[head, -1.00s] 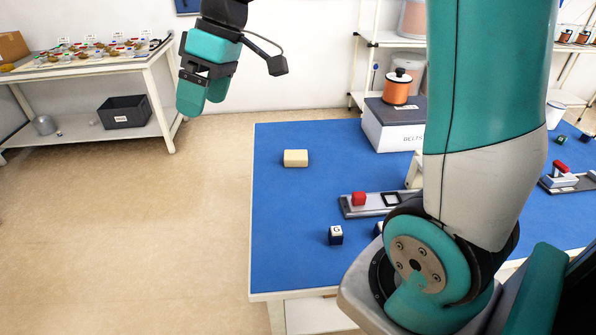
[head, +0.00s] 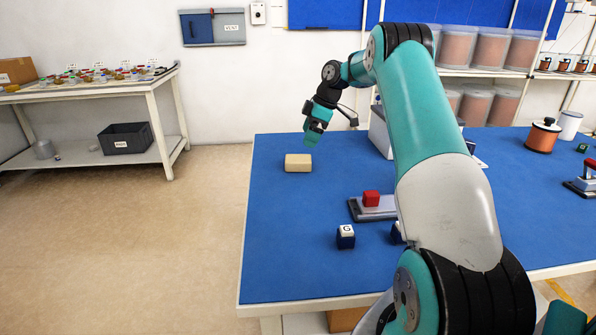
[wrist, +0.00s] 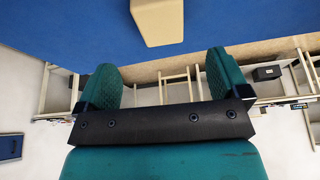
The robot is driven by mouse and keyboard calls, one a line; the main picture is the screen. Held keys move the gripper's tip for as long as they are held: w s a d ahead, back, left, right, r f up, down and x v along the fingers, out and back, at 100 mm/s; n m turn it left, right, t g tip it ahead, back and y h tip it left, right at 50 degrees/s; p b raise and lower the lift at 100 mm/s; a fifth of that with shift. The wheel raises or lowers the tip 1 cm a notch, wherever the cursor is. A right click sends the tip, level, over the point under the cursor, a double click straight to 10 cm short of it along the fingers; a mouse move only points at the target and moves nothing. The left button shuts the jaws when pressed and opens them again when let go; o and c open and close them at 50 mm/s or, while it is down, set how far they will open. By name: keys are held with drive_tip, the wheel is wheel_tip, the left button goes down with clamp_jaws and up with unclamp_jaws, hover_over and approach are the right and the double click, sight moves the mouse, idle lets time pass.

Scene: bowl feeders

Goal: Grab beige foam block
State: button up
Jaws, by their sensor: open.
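The beige foam block (head: 298,163) lies flat on the blue table top (head: 290,220) near its far left corner. My gripper (head: 313,133) is in the air above and just behind the block in the head view, fingers pointing down. In the wrist view the block (wrist: 157,20) shows at the top centre, beyond the two teal fingertips (wrist: 163,78). The fingers are spread apart with nothing between them, and the block is not touched.
A white box (head: 381,132) stands right of my gripper, partly hidden by my arm. The table around the foam block is clear.

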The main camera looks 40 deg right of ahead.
sight(299, 158)
drive_tip(key=x, duration=0.9)
drive_tip(key=shift+f+b, duration=0.15)
drive_tip(key=shift+b, duration=0.25)
drive_tip(key=c, duration=1)
